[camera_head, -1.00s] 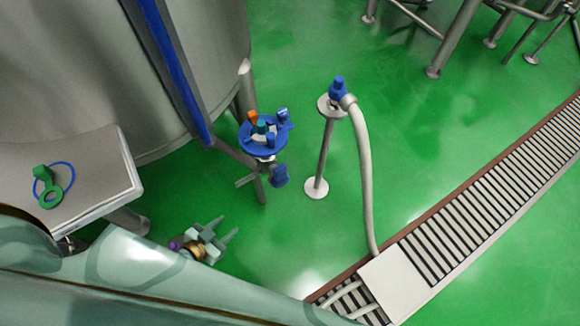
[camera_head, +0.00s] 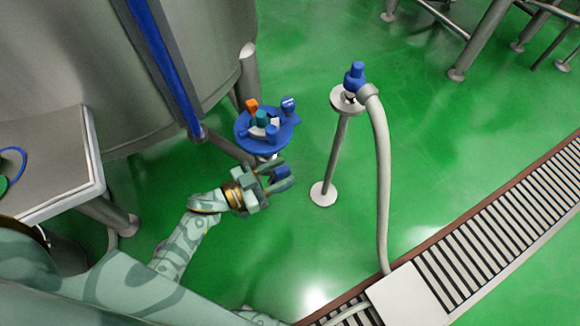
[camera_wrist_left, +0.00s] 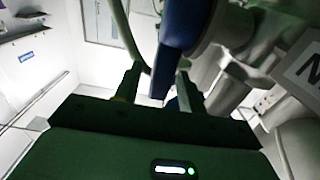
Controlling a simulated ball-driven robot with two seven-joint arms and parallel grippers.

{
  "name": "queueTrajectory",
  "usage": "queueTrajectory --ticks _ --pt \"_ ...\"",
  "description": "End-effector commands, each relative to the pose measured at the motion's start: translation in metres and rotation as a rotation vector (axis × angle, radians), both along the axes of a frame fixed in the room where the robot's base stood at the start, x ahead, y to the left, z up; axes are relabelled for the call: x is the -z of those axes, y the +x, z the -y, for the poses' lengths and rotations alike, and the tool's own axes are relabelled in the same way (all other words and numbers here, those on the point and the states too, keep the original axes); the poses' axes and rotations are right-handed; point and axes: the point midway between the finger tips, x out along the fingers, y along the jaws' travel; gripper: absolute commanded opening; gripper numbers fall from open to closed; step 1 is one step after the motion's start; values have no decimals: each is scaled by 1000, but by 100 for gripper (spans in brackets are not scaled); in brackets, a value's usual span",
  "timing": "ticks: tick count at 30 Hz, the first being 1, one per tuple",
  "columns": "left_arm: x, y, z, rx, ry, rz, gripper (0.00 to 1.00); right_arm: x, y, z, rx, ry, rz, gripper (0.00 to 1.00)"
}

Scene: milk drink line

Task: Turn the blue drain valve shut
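The blue drain valve handle (camera_head: 283,172) hangs below the round blue tray near the tank's foot. In the left wrist view the blue handle (camera_wrist_left: 178,45) comes down from a pale pipe body into the space between the fingers. My left gripper (camera_head: 279,174) is open, with one finger on each side of the handle. Gaps seem to show beside the handle; contact is hard to tell. The valve body is partly hidden by the tray and gripper. My right gripper is not in view.
The blue tray (camera_head: 242,133) carries several small orange, teal and blue parts just above my gripper. A stand (camera_head: 333,155) with a blue-topped fitting and hose (camera_head: 382,170) is to the right. The steel tank (camera_head: 60,60) and a side table (camera_head: 50,165) are left.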

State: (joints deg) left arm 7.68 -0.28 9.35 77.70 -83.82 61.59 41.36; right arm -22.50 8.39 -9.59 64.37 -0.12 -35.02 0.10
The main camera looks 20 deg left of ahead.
Motion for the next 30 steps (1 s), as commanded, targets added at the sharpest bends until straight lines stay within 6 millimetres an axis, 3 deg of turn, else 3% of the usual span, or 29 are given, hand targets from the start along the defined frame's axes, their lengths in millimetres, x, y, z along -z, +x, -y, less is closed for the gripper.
queueTrajectory --ticks 6,16,17,21,27,30 --pt "1 18 14 0 -2 -1 40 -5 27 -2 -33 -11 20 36" --pt "0 21 17 0 0 0 40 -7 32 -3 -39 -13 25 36" --pt "0 21 17 0 0 0 37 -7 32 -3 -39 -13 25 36" --pt "0 21 17 0 0 0 0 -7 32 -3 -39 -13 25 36" --pt "-1 22 17 0 2 -3 0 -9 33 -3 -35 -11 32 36" --pt "-5 24 19 2 14 -16 0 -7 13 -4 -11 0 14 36"
